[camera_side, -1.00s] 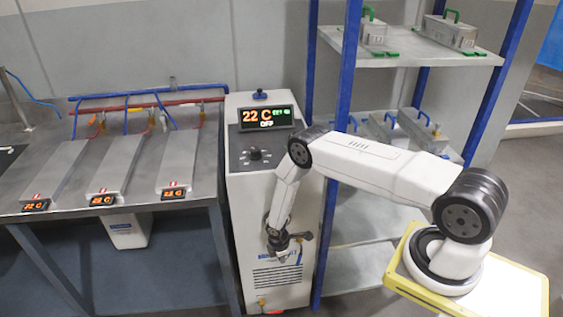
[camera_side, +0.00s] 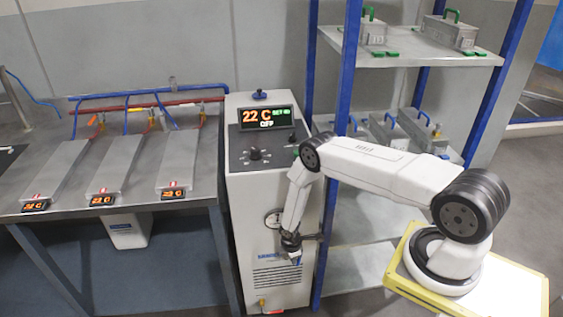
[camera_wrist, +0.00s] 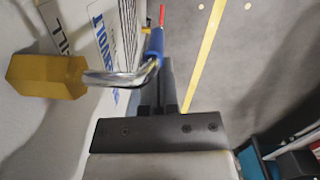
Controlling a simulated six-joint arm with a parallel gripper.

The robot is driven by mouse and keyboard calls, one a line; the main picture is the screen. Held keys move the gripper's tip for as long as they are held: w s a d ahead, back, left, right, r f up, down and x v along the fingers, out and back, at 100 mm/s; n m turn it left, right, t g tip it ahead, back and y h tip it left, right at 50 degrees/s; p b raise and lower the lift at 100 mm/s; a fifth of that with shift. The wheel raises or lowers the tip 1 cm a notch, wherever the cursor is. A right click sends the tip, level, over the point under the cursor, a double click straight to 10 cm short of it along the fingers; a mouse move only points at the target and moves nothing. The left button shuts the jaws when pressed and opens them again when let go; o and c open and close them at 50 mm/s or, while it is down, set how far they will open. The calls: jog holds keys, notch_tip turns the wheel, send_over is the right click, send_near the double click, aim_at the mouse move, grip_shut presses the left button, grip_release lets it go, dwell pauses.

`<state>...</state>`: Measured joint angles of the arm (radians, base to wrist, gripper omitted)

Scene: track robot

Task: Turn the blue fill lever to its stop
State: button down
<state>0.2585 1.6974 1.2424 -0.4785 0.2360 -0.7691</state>
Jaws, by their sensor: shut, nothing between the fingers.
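The blue fill lever (camera_wrist: 154,45) shows in the wrist view as a bent bright metal rod with a blue sleeve. Its rod runs to a brass hex fitting (camera_wrist: 45,76) on the front of the white unit (camera_side: 285,185). My gripper (camera_wrist: 167,72) is shut and empty. Its fingers lie beside the blue sleeve, just to its right and partly behind it in the picture; I cannot tell whether they touch. In the side view my gripper (camera_side: 293,256) is low at the unit's front, and the lever is mostly hidden there.
The unit's display (camera_side: 265,116) reads 22 C and OFF. A blue-posted shelf (camera_side: 352,60) with metal boxes stands right behind my arm. A bench (camera_side: 140,190) with several plates is at left. A small red-tipped part (camera_wrist: 162,14) shows beyond the lever.

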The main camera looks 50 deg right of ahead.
jog(key=shift+s+d+f, duration=0.15)
jog(key=shift+s+d, duration=0.25)
jog(key=shift+d, duration=0.1)
jog(key=shift+w+a, duration=0.1)
jog(key=w+a+r, duration=0.3)
jog(key=a+r, duration=0.2)
jog(key=r, duration=0.4)
jog(key=shift+w+r, duration=0.15)
jog(key=shift+r, duration=0.2)
dwell(0.4)
